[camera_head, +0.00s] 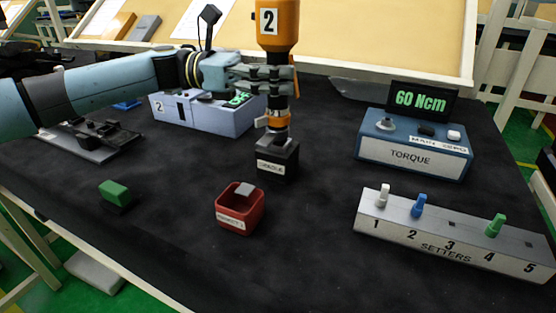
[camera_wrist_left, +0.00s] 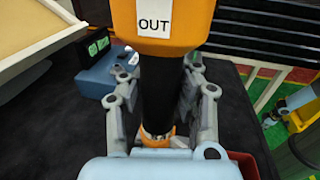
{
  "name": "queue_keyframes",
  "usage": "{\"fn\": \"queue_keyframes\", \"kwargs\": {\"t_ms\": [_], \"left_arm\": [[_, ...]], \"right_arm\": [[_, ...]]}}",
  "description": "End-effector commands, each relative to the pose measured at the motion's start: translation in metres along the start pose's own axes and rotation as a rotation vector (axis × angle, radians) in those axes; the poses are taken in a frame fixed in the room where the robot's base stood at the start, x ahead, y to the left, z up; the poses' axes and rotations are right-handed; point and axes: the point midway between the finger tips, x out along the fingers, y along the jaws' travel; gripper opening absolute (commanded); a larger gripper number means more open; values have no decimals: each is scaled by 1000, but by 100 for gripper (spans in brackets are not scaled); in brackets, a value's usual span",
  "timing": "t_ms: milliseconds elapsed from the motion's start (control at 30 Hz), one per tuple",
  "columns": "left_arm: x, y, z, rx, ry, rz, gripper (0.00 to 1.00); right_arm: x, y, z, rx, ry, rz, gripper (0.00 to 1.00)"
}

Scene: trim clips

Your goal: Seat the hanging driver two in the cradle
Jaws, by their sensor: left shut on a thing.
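The orange and black driver (camera_head: 277,25) marked "2" stands upright, its lower tip at the top of the black cradle (camera_head: 277,165). Whether the tip is inside the cradle or just above it, I cannot tell. My left gripper (camera_head: 285,82) comes in from the left and is shut around the driver's dark middle. In the left wrist view the driver (camera_wrist_left: 172,20) shows an "OUT" label, and the fingers (camera_wrist_left: 160,110) sit on both sides of its black shaft.
A red bin (camera_head: 240,222) stands in front of the cradle. A green block (camera_head: 115,193) lies front left. The torque box (camera_head: 410,152) reading 60 Ncm and the setters rack (camera_head: 450,243) stand to the right. A grey-blue box (camera_head: 205,120) marked 2 stands behind left.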

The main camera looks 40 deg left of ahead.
Motion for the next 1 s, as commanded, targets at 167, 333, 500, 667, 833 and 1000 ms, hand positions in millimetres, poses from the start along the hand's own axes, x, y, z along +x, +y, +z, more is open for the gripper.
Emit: {"fn": "queue_keyframes", "kwargs": {"t_ms": [167,333,500,667,833,1000], "left_arm": [[0,0,-4,0,0,0,0],[0,0,-6,-1,0,0,0],[0,0,-8,-1,0,0,0],[0,0,-9,0,0,0,31],[0,0,-9,0,0,0,53],[0,0,-9,0,0,0,58]], "right_arm": [[3,0,1,0,-1,0,0],[5,0,1,0,-1,0,0],[7,0,2,0,-2,0,0],[8,0,2,0,-2,0,0],[8,0,2,0,-2,0,0],[8,0,2,0,-2,0,0]]}}
